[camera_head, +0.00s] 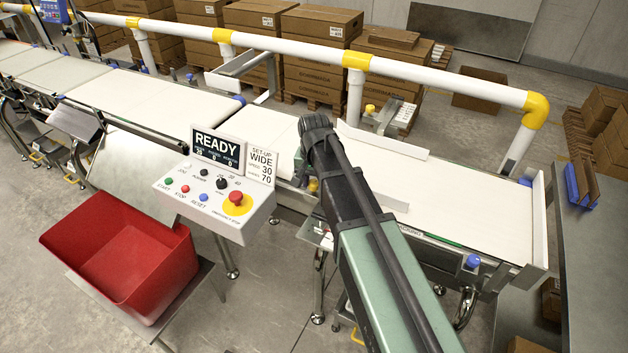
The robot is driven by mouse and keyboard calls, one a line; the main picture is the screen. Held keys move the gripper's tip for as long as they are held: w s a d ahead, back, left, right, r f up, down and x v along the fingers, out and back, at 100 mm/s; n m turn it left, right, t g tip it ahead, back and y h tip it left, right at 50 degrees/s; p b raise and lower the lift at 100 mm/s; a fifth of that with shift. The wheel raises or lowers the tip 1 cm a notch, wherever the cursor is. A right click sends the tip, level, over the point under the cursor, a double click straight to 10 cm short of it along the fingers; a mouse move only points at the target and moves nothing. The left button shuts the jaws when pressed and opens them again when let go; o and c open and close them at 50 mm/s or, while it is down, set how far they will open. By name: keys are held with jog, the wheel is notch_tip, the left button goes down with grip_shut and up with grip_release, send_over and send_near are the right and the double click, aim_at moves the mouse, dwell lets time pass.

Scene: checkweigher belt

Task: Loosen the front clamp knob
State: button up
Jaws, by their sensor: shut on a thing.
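My arm reaches up from the bottom of the picture to the front edge of the white belt (470,205). My gripper (302,178) hangs below the wrist at that edge, small and largely hidden by my own arm. A bit of yellow, the front clamp knob (313,186), shows right at the gripper, and the gripper is shut on it. The knob's angle cannot be made out. The front guide rail (391,201) is partly behind my arm. The rear guide rail (382,140) lies across the belt, with a yellow rear knob (370,108) on a bracket behind it.
Left of my arm stands a control box (215,205) with a red emergency stop and a display reading READY and SET-UP WIDE. A red bin (120,255) is below it. A white pipe rail (440,80) runs behind the belt. Blue knobs (472,262) sit along the front frame.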

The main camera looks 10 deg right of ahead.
aim_at(314, 182)
jog(key=n, duration=0.3)
jog(key=shift+n, duration=2.2)
jog(key=o, duration=0.9)
notch_tip(314, 182, up, 11)
jog(key=p, duration=1.1)
